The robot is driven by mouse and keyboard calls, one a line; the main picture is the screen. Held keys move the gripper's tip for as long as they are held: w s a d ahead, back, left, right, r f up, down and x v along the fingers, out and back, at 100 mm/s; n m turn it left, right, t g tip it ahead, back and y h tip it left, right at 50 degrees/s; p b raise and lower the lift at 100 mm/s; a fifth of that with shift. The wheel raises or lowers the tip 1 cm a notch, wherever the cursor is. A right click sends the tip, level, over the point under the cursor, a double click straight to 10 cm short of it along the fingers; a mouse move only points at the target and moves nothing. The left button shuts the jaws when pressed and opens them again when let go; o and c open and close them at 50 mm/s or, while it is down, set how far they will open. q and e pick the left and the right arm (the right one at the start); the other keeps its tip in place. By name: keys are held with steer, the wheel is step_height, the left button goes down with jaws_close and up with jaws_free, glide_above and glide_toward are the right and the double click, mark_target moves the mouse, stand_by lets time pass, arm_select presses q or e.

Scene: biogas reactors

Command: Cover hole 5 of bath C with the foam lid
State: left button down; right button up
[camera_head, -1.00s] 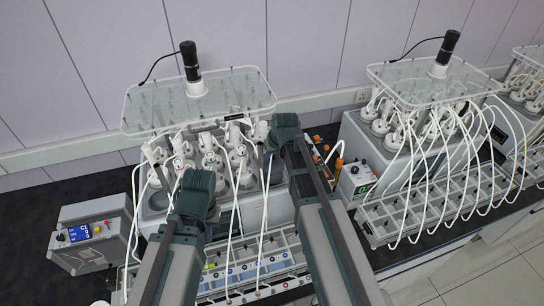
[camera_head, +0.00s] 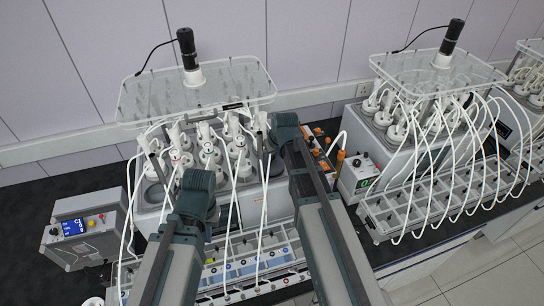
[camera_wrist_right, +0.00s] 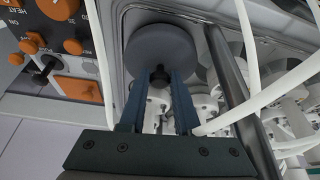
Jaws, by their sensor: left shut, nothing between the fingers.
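The foam lid is a dark grey disc (camera_wrist_right: 165,48) with a black knob, in the right wrist view. My right gripper (camera_wrist_right: 160,77) has both fingertips closed against the knob. The lid is at a corner inside the grey rim of a bath (camera_wrist_right: 118,25); I cannot tell whether it rests or hovers. No label for bath C or hole 5 is readable. My left arm's wrist (camera_head: 198,190) is in front of that bath; its fingertips are hidden.
White bottles (camera_head: 208,155) with tubes crowd the bath under a clear plate (camera_head: 230,85). A control box (camera_head: 80,230) stands left. A panel with orange knobs (camera_wrist_right: 82,88) is beside the right gripper. Another bath (camera_head: 385,150) and a tube rack (camera_head: 400,215) stand right.

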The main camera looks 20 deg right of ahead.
steer(key=o, duration=0.5)
steer(key=shift+c, duration=0.2)
steer(key=p+v, duration=0.7)
steer(key=shift+r, duration=0.2)
steer(key=shift+s, duration=0.1)
steer(key=shift+s, duration=0.1)
stand_by(0.5)
